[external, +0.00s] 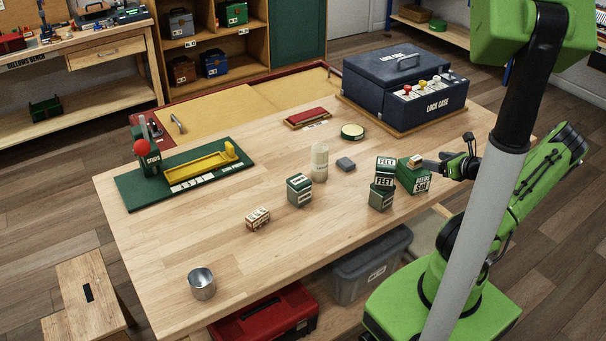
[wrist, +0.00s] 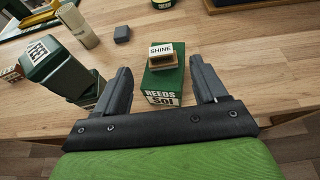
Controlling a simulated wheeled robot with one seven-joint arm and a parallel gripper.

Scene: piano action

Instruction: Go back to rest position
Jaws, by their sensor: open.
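My gripper (wrist: 160,88) is open, its two dark fingers spread either side of a green box labelled REEDS SOL (wrist: 163,85) in the wrist view. A small block marked SHINE (wrist: 161,50) rests on that box. Nothing shows between the fingers as held. In the external view my gripper (external: 428,164) is at the table's right side, close to the green REEDS box (external: 412,180). My green arm stands at the right, and a grey post of mine hides part of it.
Stacked FEET boxes (external: 383,183) stand just left of the REEDS box. A pale cylinder (external: 319,162), a dark block (external: 345,163) and a green box (external: 299,190) stand nearby. The LOCK CASE (external: 400,85) is at the back right. The front of the wooden table (external: 300,250) is mostly clear.

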